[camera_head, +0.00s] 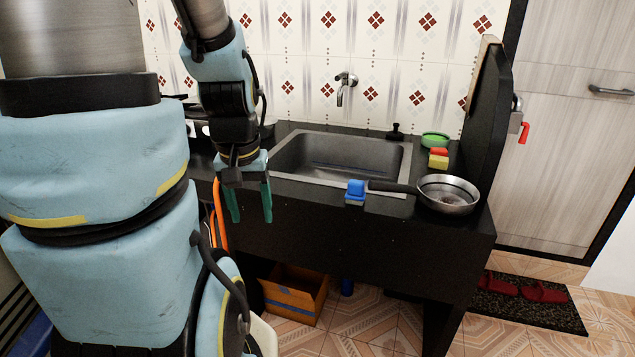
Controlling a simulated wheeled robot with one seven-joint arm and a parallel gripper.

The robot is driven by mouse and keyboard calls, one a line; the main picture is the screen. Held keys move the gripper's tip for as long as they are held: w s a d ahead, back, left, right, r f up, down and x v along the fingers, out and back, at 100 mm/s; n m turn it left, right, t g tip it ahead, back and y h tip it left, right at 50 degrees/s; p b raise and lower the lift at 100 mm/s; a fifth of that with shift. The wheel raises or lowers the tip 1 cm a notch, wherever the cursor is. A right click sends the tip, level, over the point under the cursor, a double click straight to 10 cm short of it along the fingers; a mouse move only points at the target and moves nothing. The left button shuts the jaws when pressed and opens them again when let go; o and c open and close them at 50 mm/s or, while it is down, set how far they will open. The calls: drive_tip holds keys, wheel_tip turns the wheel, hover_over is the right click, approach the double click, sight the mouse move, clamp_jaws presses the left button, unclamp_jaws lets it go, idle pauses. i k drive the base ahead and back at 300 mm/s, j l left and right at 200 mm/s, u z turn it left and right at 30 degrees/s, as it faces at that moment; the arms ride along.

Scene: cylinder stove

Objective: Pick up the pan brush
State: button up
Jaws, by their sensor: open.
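My gripper (249,213) hangs open and empty, its two green fingers pointing down in front of the counter's front edge, left of the sink. I cannot tell for sure which thing is the pan brush. A small black knob-handled piece (396,132) stands upright behind the sink's back right corner. A small blue block-like piece with a paler underside (356,190) sits at the counter's front edge, beside the pan's handle. Both are well to the right of my gripper, and it touches neither.
A metal pan (448,193) sits at the counter's front right, its dark handle pointing left. The sink (340,176) is empty. Red and yellow sponges (438,160) and a green bowl (435,139) lie at the right. A cardboard box (293,298) stands on the floor below.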

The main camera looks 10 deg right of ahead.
sight(355, 194)
drive_tip(key=z, duration=1.05)
drive_tip(key=i+l, duration=0.15)
drive_tip(key=i+l+u, duration=0.1)
drive_tip(key=i+u, duration=0.15)
drive_tip(key=u, duration=0.25)
drive_tip(key=i+l+u, duration=0.2)
drive_tip(key=u, duration=0.25)
